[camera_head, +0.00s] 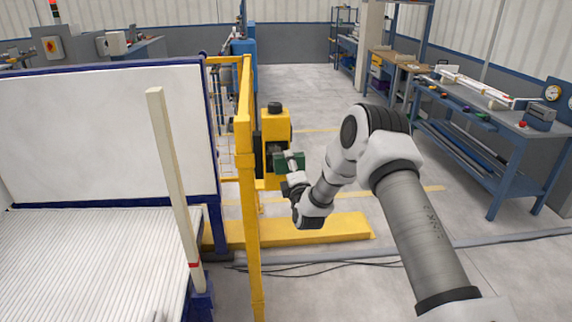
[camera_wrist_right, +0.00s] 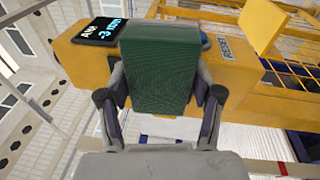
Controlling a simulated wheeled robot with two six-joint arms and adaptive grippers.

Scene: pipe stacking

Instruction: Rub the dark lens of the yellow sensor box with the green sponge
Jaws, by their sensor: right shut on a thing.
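The yellow sensor box (camera_head: 276,125) stands behind the yellow post in the head view, with a dark round cap on top. In the right wrist view the box (camera_wrist_right: 95,58) lies behind the sponge, with a lit display reading "-3 mm" on it. My right gripper (camera_head: 290,164) is shut on the green sponge (camera_head: 280,164). The sponge (camera_wrist_right: 158,68) sits between both fingers of the gripper (camera_wrist_right: 160,88) in the right wrist view. It overlaps the box's lower front in the head view; I cannot tell whether they touch. The lens is not clearly visible. My left gripper is not in view.
A yellow guard frame (camera_head: 245,160) stands close left of the gripper. A yellow base beam (camera_head: 330,228) lies on the floor below. A ribbed white bed (camera_head: 85,265) with a white panel is at left. A blue workbench (camera_head: 485,118) is at right; floor between is open.

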